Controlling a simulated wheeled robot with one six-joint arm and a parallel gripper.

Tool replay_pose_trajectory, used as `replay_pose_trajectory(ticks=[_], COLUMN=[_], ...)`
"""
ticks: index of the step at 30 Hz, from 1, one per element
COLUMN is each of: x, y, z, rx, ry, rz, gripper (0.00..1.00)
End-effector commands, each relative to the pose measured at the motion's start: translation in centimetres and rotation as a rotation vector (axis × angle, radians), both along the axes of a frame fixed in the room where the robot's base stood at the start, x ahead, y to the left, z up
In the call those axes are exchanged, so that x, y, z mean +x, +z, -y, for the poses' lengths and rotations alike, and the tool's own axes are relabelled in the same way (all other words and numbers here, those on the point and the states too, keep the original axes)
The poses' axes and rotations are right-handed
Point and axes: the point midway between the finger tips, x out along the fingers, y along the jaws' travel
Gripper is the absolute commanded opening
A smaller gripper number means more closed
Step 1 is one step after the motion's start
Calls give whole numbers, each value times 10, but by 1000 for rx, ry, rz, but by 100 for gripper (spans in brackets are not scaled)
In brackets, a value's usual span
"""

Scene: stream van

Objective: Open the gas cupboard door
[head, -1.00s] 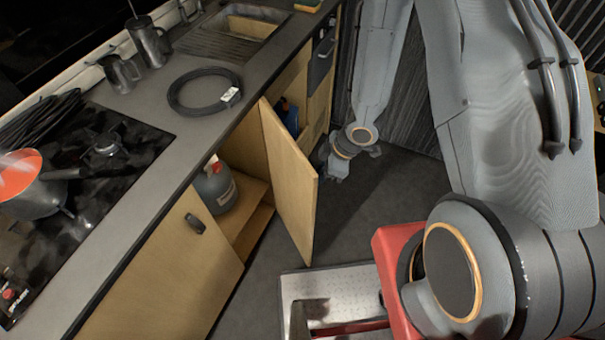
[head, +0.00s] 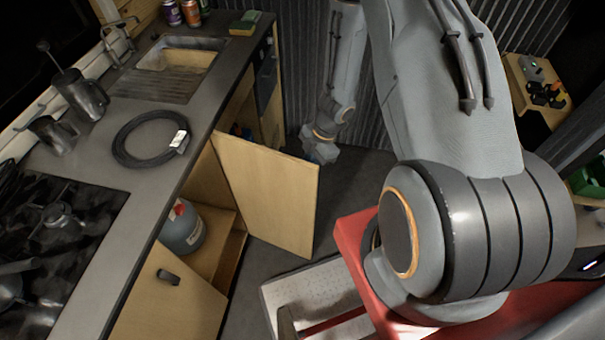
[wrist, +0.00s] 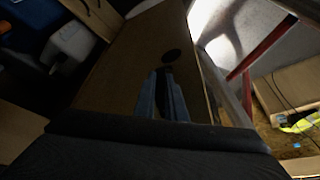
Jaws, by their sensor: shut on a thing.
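The gas cupboard door (head: 265,195) is a pale wooden panel standing well open, its inner face toward the head camera. A grey gas bottle (head: 183,230) stands inside the opened cupboard. My gripper (head: 322,152) is at the far, outer side of the door, near its free edge; the door hides part of that side. In the wrist view my gripper's fingers (wrist: 165,78) are together against the door's outer face (wrist: 130,60), shut on the dark door handle (wrist: 171,56). The exact grip on the handle is hard to see.
A closed wooden door (head: 165,300) is at the near side. The counter (head: 120,200) carries a coiled black cable (head: 130,163), a hob (head: 55,230) and a sink (head: 180,60). A pale chequered floor panel (head: 320,285) lies below. Dark floor (head: 350,195) is clear right of the door.

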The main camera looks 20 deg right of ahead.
Motion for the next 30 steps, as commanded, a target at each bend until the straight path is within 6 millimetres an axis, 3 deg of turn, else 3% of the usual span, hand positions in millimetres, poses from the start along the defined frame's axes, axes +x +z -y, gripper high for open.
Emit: replay_pose_trajectory(ticks=[1, 14, 15, 17, 30], x=[7, 9, 9, 9, 5], y=[3, 3, 3, 3, 1], z=[-3, -2, -2, -1, 3], rx=[8, 7, 7, 7, 5], ry=[2, 3, 3, 2, -3], rz=[8, 10, 11, 9, 4], gripper=[0, 0, 17, 26, 26])
